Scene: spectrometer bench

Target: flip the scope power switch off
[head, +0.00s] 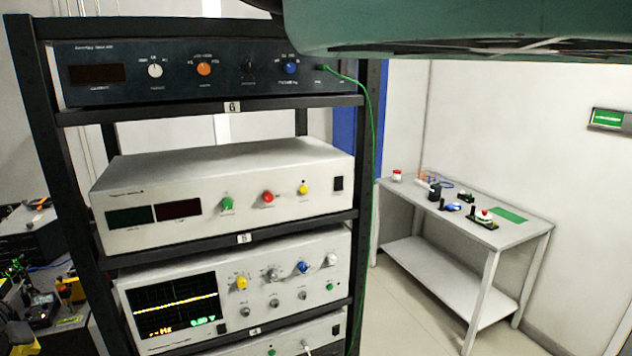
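The scope (240,311) is a pale instrument on a lower shelf of the black rack. Its screen (173,306) is lit, with a yellow trace and green and orange digits. Its front has a yellow knob (241,283), a blue knob (302,267), a white knob (331,258), several grey knobs and a small green part (330,287) at the right. I cannot make out which part is the scope's power switch or its position. My gripper is not in view.
The black rack (57,150) also holds a dark instrument (120,90) on top and a white one (160,180) with a black rocker (338,184). A green cable (371,140) hangs down the right post. Floor (410,310) is clear before a grey table (530,232) with small parts.

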